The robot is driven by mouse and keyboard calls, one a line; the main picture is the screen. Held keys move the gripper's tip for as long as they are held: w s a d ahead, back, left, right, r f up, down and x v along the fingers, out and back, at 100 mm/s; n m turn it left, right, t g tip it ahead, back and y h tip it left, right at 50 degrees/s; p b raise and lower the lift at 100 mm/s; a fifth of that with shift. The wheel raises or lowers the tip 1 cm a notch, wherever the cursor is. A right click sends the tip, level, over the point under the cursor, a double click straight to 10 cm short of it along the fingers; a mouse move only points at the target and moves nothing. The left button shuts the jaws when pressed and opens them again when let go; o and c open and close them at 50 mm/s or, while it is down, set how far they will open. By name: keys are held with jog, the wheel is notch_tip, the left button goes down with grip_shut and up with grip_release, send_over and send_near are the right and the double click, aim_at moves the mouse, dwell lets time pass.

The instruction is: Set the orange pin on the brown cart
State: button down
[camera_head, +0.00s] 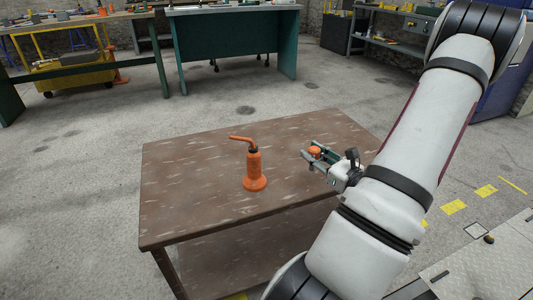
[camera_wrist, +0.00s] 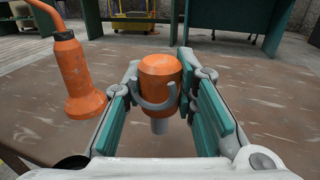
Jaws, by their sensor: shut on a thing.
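The orange pin (camera_wrist: 160,80) is a short orange cylinder with a grey hook-shaped band and a grey lower stem. My gripper (camera_wrist: 168,95) is shut on it, with the green-padded fingers on either side. In the head view the pin (camera_head: 315,152) shows as a small orange spot in my gripper (camera_head: 318,157), over the right part of the brown cart (camera_head: 200,208). The cart has a flat, worn top and a lower shelf. I cannot tell whether the pin's stem touches the cart top.
An orange oil can (camera_head: 254,170) with a bent spout stands upright near the cart's middle, left of my gripper; it also shows in the wrist view (camera_wrist: 80,80). The cart top's left and front parts are clear. A green workbench (camera_head: 235,45) stands behind on the floor.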

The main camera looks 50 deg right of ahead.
jog(key=shift+w+d+f, duration=0.1)
jog(key=shift+d, duration=0.3)
jog(key=w+d+b, duration=0.1)
jog(key=w+d, duration=0.1)
jog(key=w, duration=0.2)
jog(key=w+d+f+b, duration=0.1)
jog(key=w+d, duration=0.2)
jog(key=w, duration=0.1)
jog(key=w+d+b, duration=0.2)
jog(key=w, duration=0.2)
jog(key=shift+w+d+f, duration=0.1)
jog(key=shift+d+f, duration=0.05)
jog(key=shift+d, duration=0.1)
jog(key=shift+w+d+f+b, duration=0.15)
jog(key=shift+w+f+b, duration=0.05)
jog(key=shift+f+b, duration=0.6)
jog(key=shift+w+d+f+b, duration=0.1)
jog(key=shift+w+f+b, duration=0.1)
jog(key=shift+f+b, duration=0.55)
jog(key=shift+f, duration=0.25)
jog(key=shift+f, duration=0.1)
jog(key=c, duration=1.3)
grip_release()
